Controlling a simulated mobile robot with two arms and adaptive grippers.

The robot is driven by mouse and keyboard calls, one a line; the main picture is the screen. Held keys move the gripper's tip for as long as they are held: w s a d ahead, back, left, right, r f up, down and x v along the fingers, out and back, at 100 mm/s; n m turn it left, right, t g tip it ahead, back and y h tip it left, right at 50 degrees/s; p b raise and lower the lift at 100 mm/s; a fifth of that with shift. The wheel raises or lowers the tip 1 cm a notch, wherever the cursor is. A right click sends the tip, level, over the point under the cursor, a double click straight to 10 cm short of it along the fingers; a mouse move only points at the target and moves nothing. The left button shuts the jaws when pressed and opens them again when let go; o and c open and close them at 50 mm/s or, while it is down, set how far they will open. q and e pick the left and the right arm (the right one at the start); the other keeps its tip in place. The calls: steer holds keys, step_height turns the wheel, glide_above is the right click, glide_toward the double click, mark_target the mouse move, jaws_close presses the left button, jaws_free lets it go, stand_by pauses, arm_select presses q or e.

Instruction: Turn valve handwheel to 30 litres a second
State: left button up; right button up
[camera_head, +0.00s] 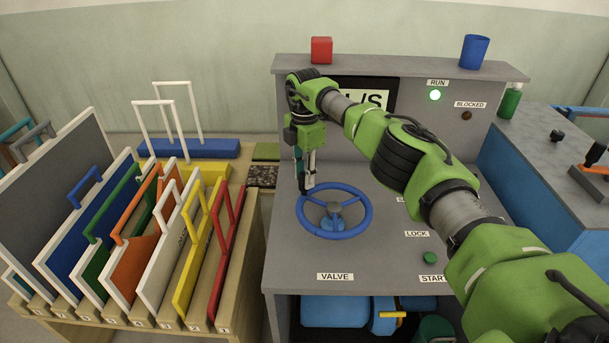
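The blue valve handwheel (333,210) lies on the grey console top, behind the VALVE label (335,277). My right gripper (306,187) points down at the upper left part of the wheel's rim. Its fingertips are at or very near the rim; I cannot tell whether they touch or grip it, nor how far apart they are. The display (375,99) on the back panel shows "L/S", but my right arm covers the rest, so no number is readable. My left gripper is not in view.
A red block (321,50) and a blue cup (473,52) stand on the panel's top. A rack (255,255) of coloured, handled plates stands at left. A green button (430,258) is front right.

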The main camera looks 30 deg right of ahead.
steer(key=shift+o, duration=0.5)
step_height(320, 180, up, 12)
stand_by(0.3)
steer(key=shift+f, duration=0.1)
stand_by(0.3)
